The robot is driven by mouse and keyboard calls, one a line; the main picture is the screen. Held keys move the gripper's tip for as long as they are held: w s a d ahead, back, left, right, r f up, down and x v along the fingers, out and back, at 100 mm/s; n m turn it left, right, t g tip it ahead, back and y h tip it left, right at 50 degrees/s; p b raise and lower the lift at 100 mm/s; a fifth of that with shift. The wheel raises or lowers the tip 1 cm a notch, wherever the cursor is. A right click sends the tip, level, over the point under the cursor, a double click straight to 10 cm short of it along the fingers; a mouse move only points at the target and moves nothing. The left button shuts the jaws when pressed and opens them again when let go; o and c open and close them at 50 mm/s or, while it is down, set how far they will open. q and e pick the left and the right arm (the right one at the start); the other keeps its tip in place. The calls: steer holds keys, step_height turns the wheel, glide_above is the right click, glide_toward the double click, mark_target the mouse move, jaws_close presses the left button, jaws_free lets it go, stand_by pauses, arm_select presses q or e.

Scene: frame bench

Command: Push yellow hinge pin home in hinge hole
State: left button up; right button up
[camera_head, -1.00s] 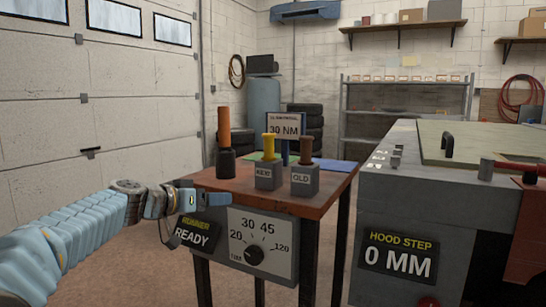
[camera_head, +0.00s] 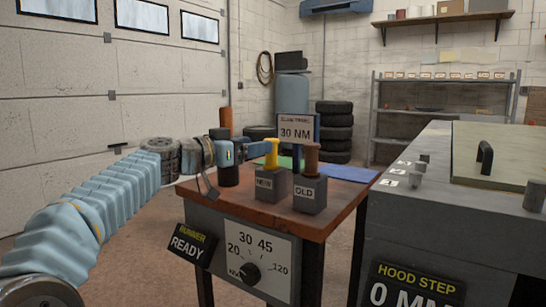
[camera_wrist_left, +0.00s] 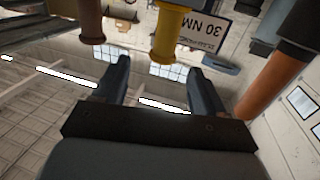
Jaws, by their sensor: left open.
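The yellow hinge pin (camera_head: 271,155) stands upright in a grey block (camera_head: 270,187) labelled NEW on the small bench. My left gripper (camera_head: 263,149) is open, with its fingers close to the pin's upper part. In the left wrist view the yellow pin (camera_wrist_left: 174,34) appears ahead of the two spread fingers, and nothing shows held between the fingertips (camera_wrist_left: 160,64). I cannot tell whether they touch it. I cannot make out the hinge hole. My right gripper is not in view.
A brown pin (camera_head: 312,157) stands in a block labelled OLD (camera_head: 310,194), close right of the yellow pin. An orange-handled tool (camera_head: 225,122) stands left, partly behind my gripper. A 30 NM sign (camera_head: 295,131) stands behind. A large grey bench (camera_head: 410,225) is at right.

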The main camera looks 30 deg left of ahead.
mark_target(271, 139)
arm_select(q)
steer(key=p+x, duration=0.2)
steer(key=x, duration=0.4)
steer(key=shift+w+a+p, duration=0.1)
steer(key=shift+w+p, duration=0.15)
steer(key=shift+p, duration=0.1)
steer(key=shift+w, duration=0.2)
steer(key=c, duration=1.1)
steer(key=shift+c, duration=1.1)
